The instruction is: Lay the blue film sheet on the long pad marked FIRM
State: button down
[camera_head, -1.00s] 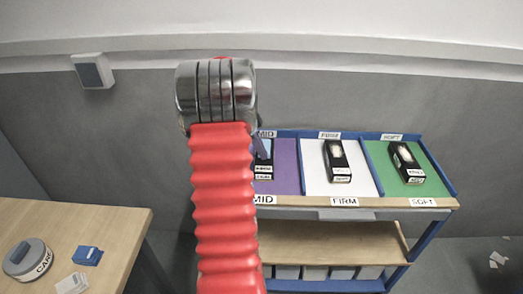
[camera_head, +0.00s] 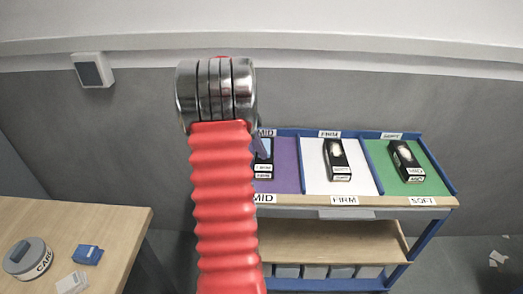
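The long pad marked FIRM (camera_head: 312,181) is white and lies in the middle section of the blue-framed cart, between a purple pad marked MID (camera_head: 287,175) and a green pad marked SOFT (camera_head: 430,181). A black box (camera_head: 337,160) stands on the FIRM pad. My red ribbed arm with its metal wrist rises left of the cart and covers part of the MID side. My gripper is mostly hidden behind it; its fingers do not show clearly. I cannot make out a blue film sheet; a small bluish-grey patch shows beside the arm at the MID section.
Black boxes also stand on the MID (camera_head: 264,171) and SOFT (camera_head: 407,162) pads. A wooden table (camera_head: 105,222) at left holds a round grey container (camera_head: 27,258), a small blue pack (camera_head: 88,254) and white cards (camera_head: 72,283). The cart has a lower wooden shelf (camera_head: 330,242).

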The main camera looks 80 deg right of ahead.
jog(key=c, duration=2.5)
grip_release()
jog(key=o, duration=0.6)
jog(key=shift+c, duration=0.2)
jog(key=shift+o, duration=0.2)
jog(key=o, duration=0.4)
jog(key=shift+o, duration=0.2)
jog(key=shift+r, duration=3.75)
